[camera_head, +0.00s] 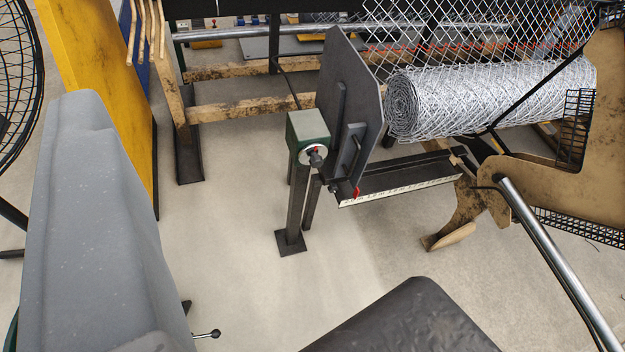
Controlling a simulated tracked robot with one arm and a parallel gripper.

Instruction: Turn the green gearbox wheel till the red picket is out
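The green gearbox (308,128) stands on a dark post near the middle of the view, beside an upright dark plate. A small round silver wheel (313,155) with a red mark and a dark knob is on its near side. A thin red zigzag line, which looks like the red picket (480,47), runs across the hanging mesh at the upper right, above the mesh roll. It appears woven into the mesh; its ends are hard to make out. My gripper's fingers are not in view, so its opening and anything in it are hidden.
A wire mesh roll (480,98) lies right of the dark plate (350,95). Below it is a dark tray (400,178) with a ruler edge. A yellow panel (95,80) and grey cover (105,220) stand left. A black padded shape (405,322) fills the bottom. Floor before the gearbox is clear.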

